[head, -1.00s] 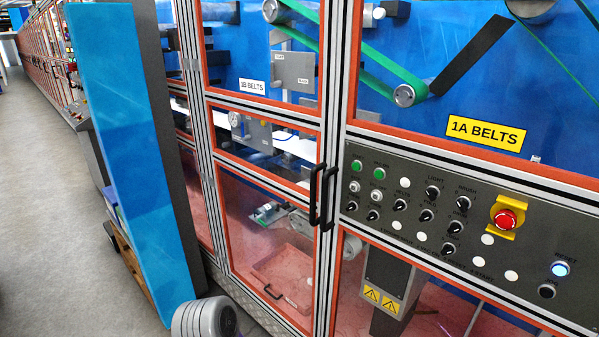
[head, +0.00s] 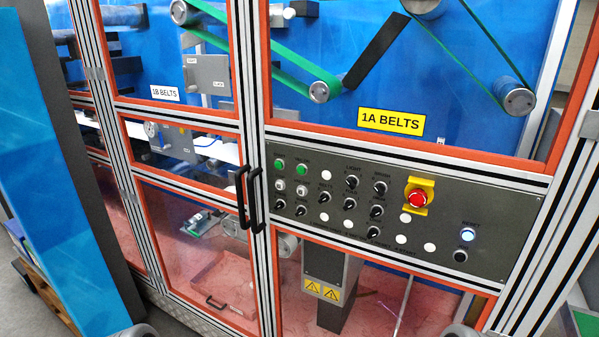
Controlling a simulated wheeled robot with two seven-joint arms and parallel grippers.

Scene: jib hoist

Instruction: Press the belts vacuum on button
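A dark grey control panel (head: 400,222) runs across the machine front below the yellow 1A BELTS sign (head: 390,122). At its left end are two green buttons, the left one (head: 279,163) and the right one (head: 302,170). Two whitish buttons sit just below them, the left one (head: 280,185) and the right one (head: 302,190). Several black knobs, such as one (head: 351,183), and blank white discs lie to their right. The small labels are too blurred to tell which button is the belts vacuum on. Neither gripper is in view.
A red emergency stop (head: 418,199) on a yellow plate and a lit reset button (head: 468,233) sit further right. Black door handles (head: 248,197) stick out left of the panel. A tall blue panel (head: 60,190) stands at the left.

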